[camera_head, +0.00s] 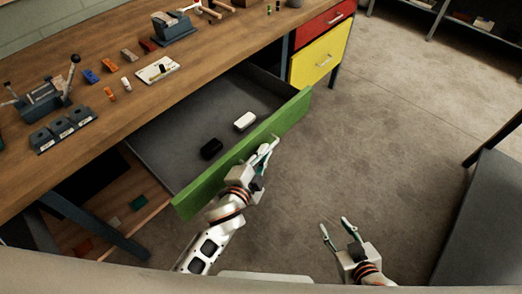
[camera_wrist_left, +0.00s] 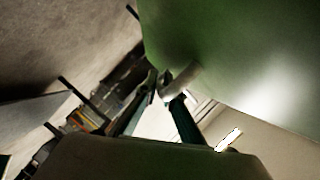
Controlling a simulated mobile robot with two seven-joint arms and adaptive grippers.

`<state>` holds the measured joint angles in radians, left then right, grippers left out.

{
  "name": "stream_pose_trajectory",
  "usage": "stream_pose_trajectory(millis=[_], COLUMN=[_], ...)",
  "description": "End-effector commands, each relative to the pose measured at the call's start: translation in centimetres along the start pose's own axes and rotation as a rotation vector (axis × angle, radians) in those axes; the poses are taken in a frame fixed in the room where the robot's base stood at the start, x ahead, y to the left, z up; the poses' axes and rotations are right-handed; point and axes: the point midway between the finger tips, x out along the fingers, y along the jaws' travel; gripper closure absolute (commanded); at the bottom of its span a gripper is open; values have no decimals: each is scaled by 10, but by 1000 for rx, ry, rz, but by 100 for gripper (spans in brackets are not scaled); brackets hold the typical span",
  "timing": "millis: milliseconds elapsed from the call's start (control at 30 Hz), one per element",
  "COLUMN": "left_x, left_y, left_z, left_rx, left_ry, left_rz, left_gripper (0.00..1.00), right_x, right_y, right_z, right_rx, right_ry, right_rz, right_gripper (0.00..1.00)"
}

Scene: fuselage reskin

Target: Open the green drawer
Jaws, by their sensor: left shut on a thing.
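The green drawer (camera_head: 243,150) is pulled out from under the wooden workbench, its grey inside showing. A black item (camera_head: 211,149) and a white item (camera_head: 245,121) lie in it. My left gripper (camera_head: 268,150) is at the outer side of the green front, near its middle, shut on the drawer handle, which the fingers mostly hide. In the left wrist view the green front (camera_wrist_left: 240,50) fills the upper right, close to the fingers (camera_wrist_left: 175,95). My right gripper (camera_head: 338,231) is open and empty above the floor, to the right of the drawer.
Red (camera_head: 320,22) and yellow (camera_head: 319,58) drawers are closed at the right end. A dark grey surface (camera_head: 485,225) stands at the right. The floor (camera_head: 390,120) between is clear.

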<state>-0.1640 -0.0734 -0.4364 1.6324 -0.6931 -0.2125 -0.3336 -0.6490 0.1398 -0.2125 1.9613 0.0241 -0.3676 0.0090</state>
Motion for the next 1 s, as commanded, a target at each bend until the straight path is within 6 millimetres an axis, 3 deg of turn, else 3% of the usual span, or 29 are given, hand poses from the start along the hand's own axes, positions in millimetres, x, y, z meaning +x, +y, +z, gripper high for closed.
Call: stream_pose_trajectory(millis=[267, 300, 333, 667, 867, 1000], left_x=[0, 0, 0, -1, -22, -51], left_y=[0, 0, 0, 0, 1, 1], left_z=[0, 0, 0, 0, 1, 1], left_rx=[0, 0, 0, 0, 1, 0], left_ry=[0, 0, 0, 0, -1, -1], left_rz=[0, 0, 0, 0, 1, 2], left_gripper=[100, 87, 85, 85, 85, 85], right_x=[0, 0, 0, 0, 0, 0], right_y=[0, 0, 0, 1, 1, 0], right_z=[0, 0, 0, -1, -1, -1], right_rx=[0, 0, 0, -2, -1, -1], right_ry=[1, 1, 1, 1, 1, 1], right_rz=[0, 0, 0, 2, 1, 1], right_gripper=[60, 60, 60, 60, 60, 60])
